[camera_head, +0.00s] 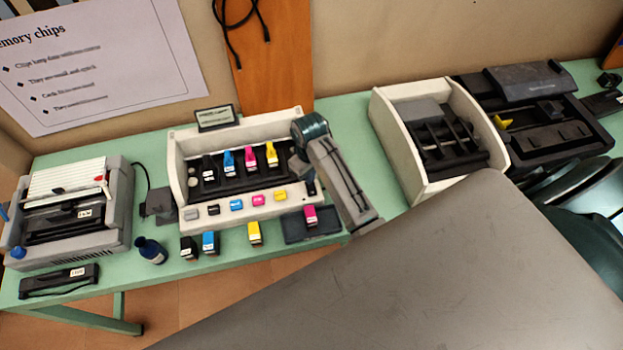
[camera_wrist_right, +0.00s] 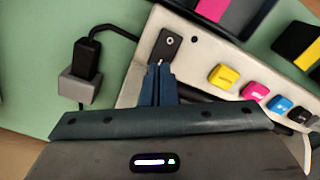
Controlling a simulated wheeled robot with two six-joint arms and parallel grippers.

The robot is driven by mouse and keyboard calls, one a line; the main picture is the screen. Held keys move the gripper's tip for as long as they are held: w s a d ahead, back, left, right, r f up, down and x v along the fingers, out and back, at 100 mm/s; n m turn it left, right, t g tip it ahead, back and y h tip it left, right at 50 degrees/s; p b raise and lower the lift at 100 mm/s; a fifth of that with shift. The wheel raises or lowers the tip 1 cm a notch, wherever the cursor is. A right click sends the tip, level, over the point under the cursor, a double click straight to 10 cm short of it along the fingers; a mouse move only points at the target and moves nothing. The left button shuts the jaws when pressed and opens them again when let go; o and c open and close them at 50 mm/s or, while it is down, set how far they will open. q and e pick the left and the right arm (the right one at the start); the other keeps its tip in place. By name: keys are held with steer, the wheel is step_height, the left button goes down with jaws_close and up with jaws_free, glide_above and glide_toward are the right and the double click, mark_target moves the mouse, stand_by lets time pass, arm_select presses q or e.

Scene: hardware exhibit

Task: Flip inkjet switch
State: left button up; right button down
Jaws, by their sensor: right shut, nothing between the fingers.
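The inkjet printer (camera_head: 181,172) is an open white case with black, cyan, magenta and yellow cartridges inside and coloured buttons along its front. Its dark switch (camera_wrist_right: 168,44), with a small light ring on it, sits at the case corner beside the yellow button (camera_wrist_right: 223,76) in the right wrist view. Which way the switch is set is unclear. My right gripper (camera_wrist_right: 160,66) is shut and empty, its fingertips right at the switch's near edge. I cannot tell whether they touch it. In the head view my right gripper (camera_head: 310,179) is at the printer's front right corner, partly hidden. My left gripper is not in view.
Loose cartridges (camera_head: 255,233) and a dark blue bottle (camera_head: 150,250) stand in front of the printer. A black plug (camera_wrist_right: 88,58) on a grey block is beside the case. Other opened printers (camera_head: 388,120) stand along the green table (camera_head: 355,150).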

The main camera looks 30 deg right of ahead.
steer(key=shift+f+b, duration=0.3)
steer(key=shift+f, duration=0.7)
stand_by(1.0)
steer(key=shift+r+p, duration=0.7)
steer(key=shift+r, duration=2.85)
